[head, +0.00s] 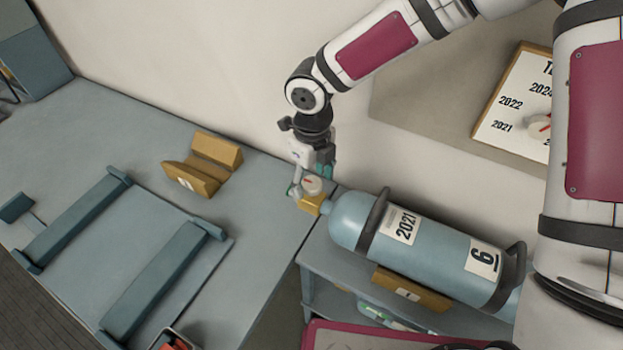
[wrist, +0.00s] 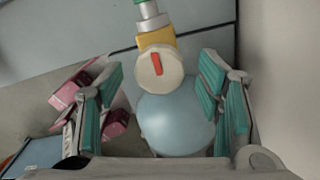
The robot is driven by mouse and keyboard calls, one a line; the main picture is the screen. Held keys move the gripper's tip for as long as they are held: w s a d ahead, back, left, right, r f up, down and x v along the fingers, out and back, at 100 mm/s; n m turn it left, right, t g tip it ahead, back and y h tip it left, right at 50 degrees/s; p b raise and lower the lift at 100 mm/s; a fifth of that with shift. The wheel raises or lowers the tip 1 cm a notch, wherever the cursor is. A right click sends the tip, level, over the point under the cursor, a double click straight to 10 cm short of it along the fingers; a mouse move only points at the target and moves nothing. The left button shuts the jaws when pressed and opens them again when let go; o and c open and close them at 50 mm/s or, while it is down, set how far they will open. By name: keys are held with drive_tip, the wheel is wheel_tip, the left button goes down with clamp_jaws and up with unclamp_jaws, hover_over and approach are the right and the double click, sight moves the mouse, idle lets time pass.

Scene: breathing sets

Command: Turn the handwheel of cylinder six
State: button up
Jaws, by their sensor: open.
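Cylinder six (head: 435,248) is light blue, with a "2021" label and a "6" label, and lies tilted on a low blue-grey stand. Its round, pale handwheel (head: 312,185) with a red mark sits on a yellow valve at its left end. In the wrist view the handwheel (wrist: 160,73) faces the camera, with the cylinder's blue end (wrist: 176,122) below it. My gripper (head: 316,172) is at the handwheel, partly covering it in the head view. Its teal-padded fingers (wrist: 160,98) stand wide apart, one on each side, with gaps to the handwheel and nothing held.
A blue-grey bench (head: 258,228) with cradle bars lies to the left, with a yellow block (head: 203,165) on it. A wall board (head: 515,100) with year labels and a dial is at upper right. A wall runs close behind the handwheel. Pink objects (wrist: 70,92) show at left in the wrist view.

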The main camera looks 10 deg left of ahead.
drive_tip(key=shift+f, duration=0.3)
drive_tip(key=c, duration=1.2)
drive_tip(key=shift+o, duration=0.2)
drive_tip(key=shift+m, duration=0.4)
